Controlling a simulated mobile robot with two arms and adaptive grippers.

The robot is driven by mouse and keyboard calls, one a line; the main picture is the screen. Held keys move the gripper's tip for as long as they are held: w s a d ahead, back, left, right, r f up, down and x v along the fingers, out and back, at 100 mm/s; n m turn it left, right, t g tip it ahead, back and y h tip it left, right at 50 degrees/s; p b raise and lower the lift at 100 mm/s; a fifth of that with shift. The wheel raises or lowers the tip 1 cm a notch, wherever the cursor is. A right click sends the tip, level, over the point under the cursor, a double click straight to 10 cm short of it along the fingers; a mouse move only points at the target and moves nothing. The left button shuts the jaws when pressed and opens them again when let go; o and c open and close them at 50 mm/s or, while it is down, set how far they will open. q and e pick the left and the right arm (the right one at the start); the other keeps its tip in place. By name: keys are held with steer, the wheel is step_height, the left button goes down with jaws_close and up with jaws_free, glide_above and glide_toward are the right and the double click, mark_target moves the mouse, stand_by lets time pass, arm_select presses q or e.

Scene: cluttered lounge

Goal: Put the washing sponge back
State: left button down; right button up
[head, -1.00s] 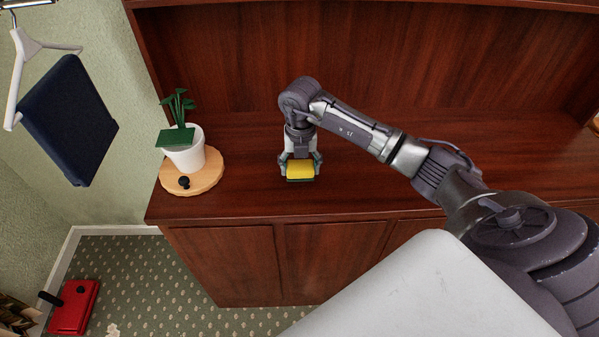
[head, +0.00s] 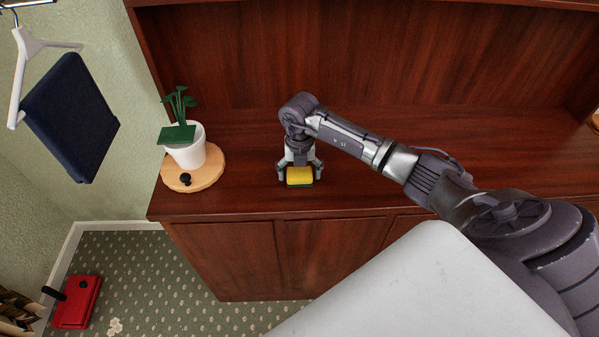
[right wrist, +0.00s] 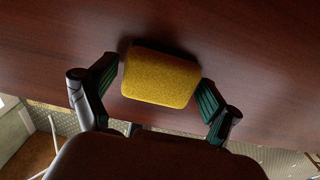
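The washing sponge (head: 299,176), yellow with a green layer, sits at the front of the brown wooden cabinet top (head: 250,185). In the right wrist view the sponge (right wrist: 160,77) shows its yellow face, with a dark shadow along its far edge. It appears to rest on the wood. My right gripper (head: 299,172) is over it, one finger on each side. In the right wrist view my right gripper (right wrist: 160,88) has its fingers spread, with narrow gaps between the pads and the sponge. My left gripper is not in view.
A potted plant (head: 187,152) stands on a round wooden board (head: 207,177) to the left. A dark cloth (head: 70,118) hangs on a white hanger at far left. A red object (head: 76,302) lies on the carpet.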

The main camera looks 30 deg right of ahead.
mark_target(300, 172)
stand_by(0.3)
steer(key=shift+r, duration=0.3)
step_height(300, 172, up, 12)
steer(key=b, duration=0.2)
steer(key=shift+b, duration=0.4)
steer(key=shift+f, duration=0.15)
